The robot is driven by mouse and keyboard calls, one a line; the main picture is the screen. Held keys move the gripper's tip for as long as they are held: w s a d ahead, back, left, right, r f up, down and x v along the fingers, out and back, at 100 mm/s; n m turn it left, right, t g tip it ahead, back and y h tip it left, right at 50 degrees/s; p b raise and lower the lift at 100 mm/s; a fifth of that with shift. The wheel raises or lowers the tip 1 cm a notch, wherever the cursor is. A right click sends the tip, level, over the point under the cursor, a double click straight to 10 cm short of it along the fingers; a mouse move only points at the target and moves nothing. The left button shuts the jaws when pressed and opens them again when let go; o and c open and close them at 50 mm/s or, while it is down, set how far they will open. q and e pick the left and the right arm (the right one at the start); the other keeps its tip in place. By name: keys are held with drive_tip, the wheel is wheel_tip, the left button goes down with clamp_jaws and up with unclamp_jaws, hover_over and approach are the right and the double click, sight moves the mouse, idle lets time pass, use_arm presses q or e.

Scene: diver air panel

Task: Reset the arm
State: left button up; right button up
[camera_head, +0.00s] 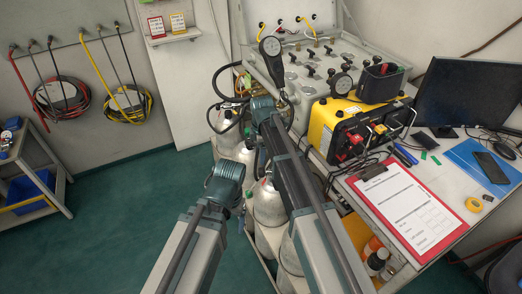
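My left arm comes in from the bottom and ends in view at a teal joint in front of the gas cylinders. My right arm reaches further forward, and its teal joint is by the left edge of the air panel (312,62).
A yellow-black unit (322,124), red clipboard (372,170), monitor (465,92) and phone (491,167) crowd the bench at right. Coiled red (62,95) and yellow (124,102) hoses hang on the left wall. A shelf with a blue bin (28,190) stands far left. Green floor is clear at left.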

sight(261, 170)
idle(0.5)
drive_tip(key=f+b, duration=0.4)
drive_tip(key=w+f+b, duration=0.1)
drive_tip(key=f+b, duration=0.8)
drive_tip(key=shift+w, duration=0.3)
drive_tip(key=shift+r, duration=0.1)
drive_tip(key=shift+r, duration=0.1)
wheel_tip(261, 170, up, 13)
drive_tip(key=s+p, duration=0.2)
drive_tip(key=p, duration=1.1)
drive_tip(key=f+b, duration=0.5)
drive_tip(key=w+f+b, duration=0.1)
drive_tip(key=f+b, duration=0.3)
drive_tip(key=f, duration=0.1)
drive_tip(key=w+f+b, duration=0.1)
drive_tip(key=f+b, duration=0.3)
drive_tip(key=b, duration=0.1)
drive_tip(key=shift+w+f+b, duration=0.1)
drive_tip(key=shift+f+b, duration=0.25)
drive_tip(key=shift+f, duration=0.05)
wheel_tip(261, 170, up, 13)
drive_tip(key=g+p, duration=0.1)
drive_tip(key=p, duration=1.2)
drive_tip(key=shift+d+f, duration=0.1)
drive_tip(key=shift+f, duration=0.05)
